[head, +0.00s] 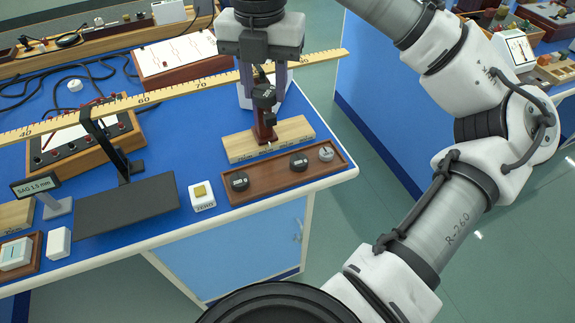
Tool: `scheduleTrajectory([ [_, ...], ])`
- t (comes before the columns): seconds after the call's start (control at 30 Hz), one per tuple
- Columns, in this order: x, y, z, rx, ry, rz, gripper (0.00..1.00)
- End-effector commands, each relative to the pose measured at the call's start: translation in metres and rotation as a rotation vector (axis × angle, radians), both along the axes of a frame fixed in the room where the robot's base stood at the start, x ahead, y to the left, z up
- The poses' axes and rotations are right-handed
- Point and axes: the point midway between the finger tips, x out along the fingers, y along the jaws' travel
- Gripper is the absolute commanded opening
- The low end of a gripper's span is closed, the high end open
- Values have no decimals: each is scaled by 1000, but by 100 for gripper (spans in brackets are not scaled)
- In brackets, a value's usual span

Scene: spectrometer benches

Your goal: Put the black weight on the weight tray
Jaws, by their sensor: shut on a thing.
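My gripper (264,85) points down over the right end of the bench, with a finger on each side of a small black weight (264,97). It is shut on this weight, which has a pale label and sits high above the weight tray. The weight tray (268,191) is a long, shallow red-brown wooden tray at the bench's front right corner.
A yellow ruler beam (180,91) crosses close by the gripper. A pale wooden block (240,148) with a dark red post (264,127) stands just behind the tray. A black stand (128,207) and a small white ZERO button box (202,201) are to the left.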

Motion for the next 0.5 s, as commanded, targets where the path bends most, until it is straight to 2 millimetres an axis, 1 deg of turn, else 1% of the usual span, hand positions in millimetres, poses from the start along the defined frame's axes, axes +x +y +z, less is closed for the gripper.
scheduleTrajectory([
  [0.03, -1, 0, -11, 2, 4, 5, 7],
  [0.3, -1, 0, -82, 3, 4, 2, 7],
  [0.5, -1, 0, -130, -1, 3, 0, 7],
])
